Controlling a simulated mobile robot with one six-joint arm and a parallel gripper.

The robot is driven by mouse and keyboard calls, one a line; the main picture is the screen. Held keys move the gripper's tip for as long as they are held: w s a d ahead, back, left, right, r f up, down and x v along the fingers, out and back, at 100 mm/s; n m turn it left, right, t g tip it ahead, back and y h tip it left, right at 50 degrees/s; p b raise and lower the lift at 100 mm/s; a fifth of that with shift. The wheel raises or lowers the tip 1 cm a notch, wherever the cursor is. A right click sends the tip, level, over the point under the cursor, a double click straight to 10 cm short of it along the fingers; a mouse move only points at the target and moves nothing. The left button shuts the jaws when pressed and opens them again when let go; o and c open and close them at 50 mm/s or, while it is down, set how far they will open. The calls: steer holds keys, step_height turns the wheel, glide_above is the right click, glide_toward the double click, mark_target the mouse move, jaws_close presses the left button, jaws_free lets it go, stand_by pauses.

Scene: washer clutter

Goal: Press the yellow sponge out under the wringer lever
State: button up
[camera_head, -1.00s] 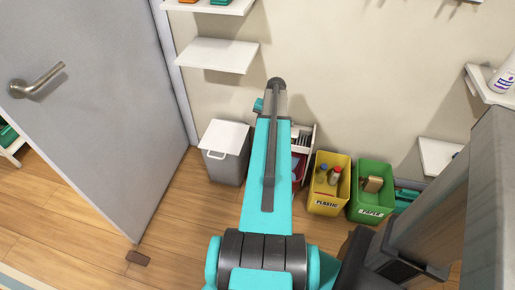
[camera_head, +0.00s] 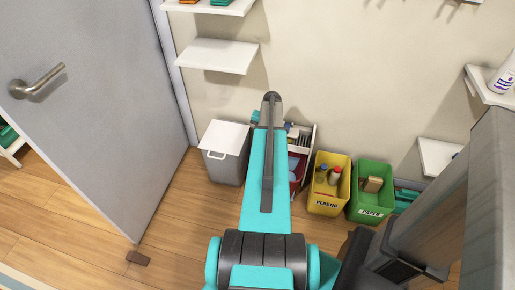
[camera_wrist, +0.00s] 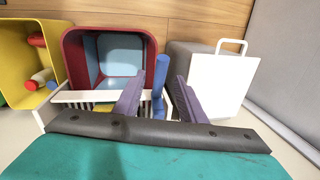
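In the wrist view, my gripper (camera_wrist: 158,97) has two purple fingers spread apart, so it is open. A blue upright bar (camera_wrist: 160,75), probably the wringer lever, stands between the fingers; I cannot tell whether either finger touches it. Behind is a red bin with a pale blue inside (camera_wrist: 108,50), with a white slatted rack (camera_wrist: 72,97) along its near edge. A small yellow patch (camera_wrist: 103,107) shows low behind the left finger, perhaps the sponge, mostly hidden. In the head view, my arm covers the gripper and much of the red bin (camera_head: 300,168).
A grey bin with a white lid (camera_head: 224,150) stands left of the red bin. A yellow plastic bin (camera_head: 328,190) and a green paper bin (camera_head: 371,192) stand to its right. A white shelf (camera_head: 216,56) is on the wall above. The wooden floor in front is open.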

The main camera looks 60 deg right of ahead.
steer(key=shift+w+a+f, duration=0.1)
steer(key=shift+w+f, duration=0.1)
steer(key=shift+f, duration=0.95)
steer(key=shift+w+f, duration=0.2)
steer(key=shift+f, duration=0.95)
steer(key=shift+w+a+f, duration=0.1)
steer(key=shift+w+f, duration=0.1)
steer(key=shift+f, duration=0.95)
jaws_close()
steer(key=shift+a, duration=0.45)
steer(key=shift+d, duration=0.25)
steer(key=shift+d+r+p, duration=0.1)
steer(key=shift+r+p, duration=0.05)
steer(key=shift+p, duration=0.15)
